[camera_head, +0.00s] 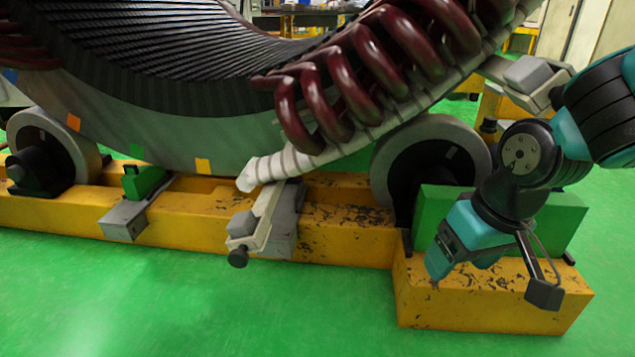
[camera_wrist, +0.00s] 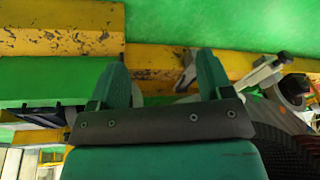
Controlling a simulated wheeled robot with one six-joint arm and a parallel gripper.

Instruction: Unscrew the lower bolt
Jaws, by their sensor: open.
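The lower bolt (camera_head: 238,257) has a dark round head. It sits at the lower end of a pale clamp arm (camera_head: 262,218), beside a grey block on the yellow beam. My gripper (camera_head: 440,265) is to the right of the bolt, well apart from it, above the worn yellow block. In the wrist view its two teal fingers (camera_wrist: 163,75) are spread with nothing between them. A pale clamp with a dark tip (camera_wrist: 284,57) shows at the right there; it looks like the same clamp and bolt, but it is small.
The yellow beam (camera_head: 340,240) runs under the large stator (camera_head: 160,115). A roller wheel (camera_head: 430,140) and green block (camera_head: 430,205) stand close to my arm. An upper clamp (camera_head: 525,75) is at the upper right. Green floor (camera_head: 200,310) in front is clear.

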